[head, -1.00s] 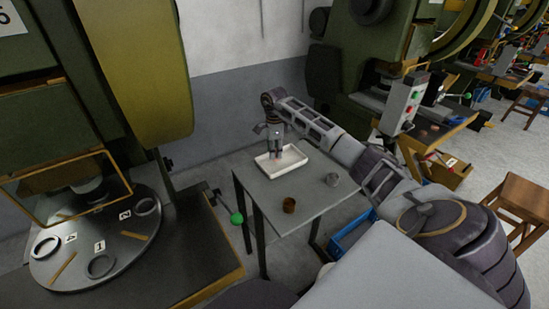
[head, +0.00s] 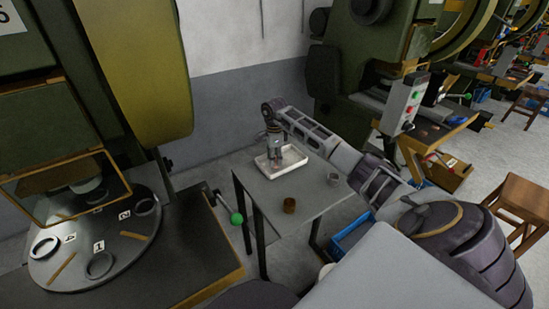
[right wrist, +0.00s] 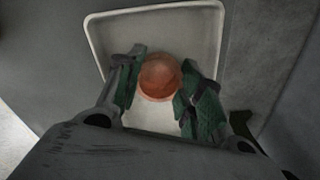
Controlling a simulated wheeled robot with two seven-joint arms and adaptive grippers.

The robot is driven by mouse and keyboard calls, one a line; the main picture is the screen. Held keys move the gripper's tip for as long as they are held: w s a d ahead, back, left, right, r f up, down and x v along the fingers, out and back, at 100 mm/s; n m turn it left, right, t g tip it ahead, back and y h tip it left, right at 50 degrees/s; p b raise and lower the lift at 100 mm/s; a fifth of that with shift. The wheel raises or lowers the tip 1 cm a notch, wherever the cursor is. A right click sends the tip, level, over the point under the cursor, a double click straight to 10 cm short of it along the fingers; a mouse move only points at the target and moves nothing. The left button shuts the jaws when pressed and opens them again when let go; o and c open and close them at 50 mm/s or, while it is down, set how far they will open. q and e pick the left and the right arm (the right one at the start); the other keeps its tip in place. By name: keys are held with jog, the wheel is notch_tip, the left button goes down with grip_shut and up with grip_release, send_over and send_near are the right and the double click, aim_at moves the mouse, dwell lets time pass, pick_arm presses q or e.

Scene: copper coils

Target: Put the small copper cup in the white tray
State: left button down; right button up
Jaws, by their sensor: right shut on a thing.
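The white tray (head: 299,154) sits at the back of the small grey table. My right gripper (head: 275,160) points down into the tray area. In the right wrist view my right gripper (right wrist: 160,88) is shut on the small copper cup (right wrist: 160,78), with one green-padded finger on each side. The tray's rim (right wrist: 150,10) surrounds the cup in that view. I cannot tell whether the cup touches the tray floor. In the head view the cup is hard to make out at the fingertips. My left gripper is out of view.
A press with a round dial plate (head: 95,250) stands at the left. The tray around the held cup looks empty.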

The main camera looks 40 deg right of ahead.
jog(key=o, duration=0.6)
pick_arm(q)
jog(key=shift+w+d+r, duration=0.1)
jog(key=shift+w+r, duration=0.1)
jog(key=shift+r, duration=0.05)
pick_arm(e)
jog(key=o, duration=0.5)
jog(key=shift+c, duration=0.2)
jog(key=shift+r, duration=0.5)
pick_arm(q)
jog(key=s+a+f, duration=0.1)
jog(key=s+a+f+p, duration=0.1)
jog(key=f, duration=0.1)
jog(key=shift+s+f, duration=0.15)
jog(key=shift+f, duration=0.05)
pick_arm(e)
notch_tip(320, 180, up, 11)
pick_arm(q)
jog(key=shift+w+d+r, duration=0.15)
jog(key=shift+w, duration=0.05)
